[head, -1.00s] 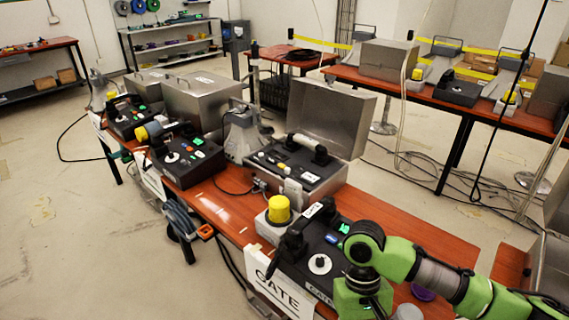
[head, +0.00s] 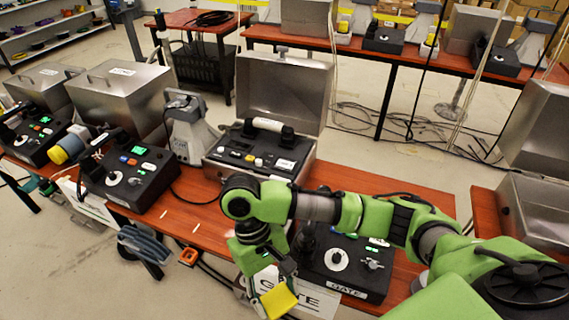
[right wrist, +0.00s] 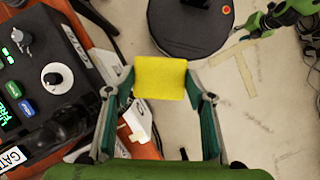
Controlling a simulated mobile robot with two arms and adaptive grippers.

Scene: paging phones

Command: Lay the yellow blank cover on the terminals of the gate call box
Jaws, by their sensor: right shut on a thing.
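The yellow blank cover (right wrist: 160,78) is a flat, square piece between the fingertips of my right gripper (right wrist: 160,88). In the head view the cover (head: 279,301) hangs tilted from my right gripper (head: 274,288), in front of the table edge and left of the gate call box (head: 345,262). The gate call box (right wrist: 45,75) is black, with a white dial, a key switch and lit buttons, at the left of the wrist view. Cover and box are apart. I cannot make out its terminals. My left gripper (right wrist: 254,29) shows small at the wrist view's top right; its jaws are unclear.
A white GATE sign (head: 315,298) hangs at the table's front edge. An open metal case with a handset unit (head: 262,150) stands behind. Another black call box (head: 130,182) stands left. Bare wooden tabletop (head: 195,210) lies between them. An orange object (head: 188,257) is below the edge.

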